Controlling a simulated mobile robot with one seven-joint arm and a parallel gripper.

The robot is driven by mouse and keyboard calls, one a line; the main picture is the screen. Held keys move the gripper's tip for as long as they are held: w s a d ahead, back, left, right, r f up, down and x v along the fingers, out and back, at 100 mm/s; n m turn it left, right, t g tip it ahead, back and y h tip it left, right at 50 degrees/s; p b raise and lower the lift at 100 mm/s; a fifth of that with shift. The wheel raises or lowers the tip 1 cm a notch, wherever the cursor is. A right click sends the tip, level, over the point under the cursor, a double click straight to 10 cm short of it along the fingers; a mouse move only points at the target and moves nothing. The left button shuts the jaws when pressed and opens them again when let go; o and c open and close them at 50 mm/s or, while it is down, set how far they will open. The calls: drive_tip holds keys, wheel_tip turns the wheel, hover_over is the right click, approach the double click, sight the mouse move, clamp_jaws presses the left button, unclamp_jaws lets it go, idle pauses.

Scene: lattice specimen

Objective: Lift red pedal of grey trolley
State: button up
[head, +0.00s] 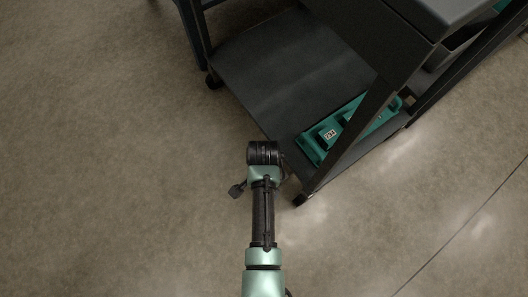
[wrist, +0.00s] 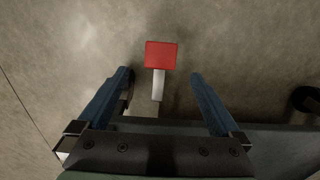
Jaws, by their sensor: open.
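The red pedal (wrist: 161,55) shows in the wrist view as a flat red pad on a short pale stem (wrist: 158,86). My gripper (wrist: 160,74) is open. Its two blue fingers stand left and right of the stem, apart from it, with the red pad centred just past the fingertips. The grey trolley (head: 265,80) fills the upper right of the head view. My arm's dark wrist (head: 264,153) is at its lower shelf's near edge. The pedal and fingers are hidden in the head view.
A green case with a number label (head: 329,134) lies on the trolley's lower shelf. Dark casters (head: 299,199) stand under the shelf corners, and a dark round thing (wrist: 306,100) shows at the wrist view's right. The concrete floor (head: 110,150) to the left is clear.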

wheel_tip(320, 180, down, 9)
drive_tip(key=b, duration=0.6)
drive_tip(key=shift+w+f, duration=0.1)
drive_tip(key=shift+f, duration=0.05)
drive_tip(key=shift+c, duration=0.2)
clamp_jaws()
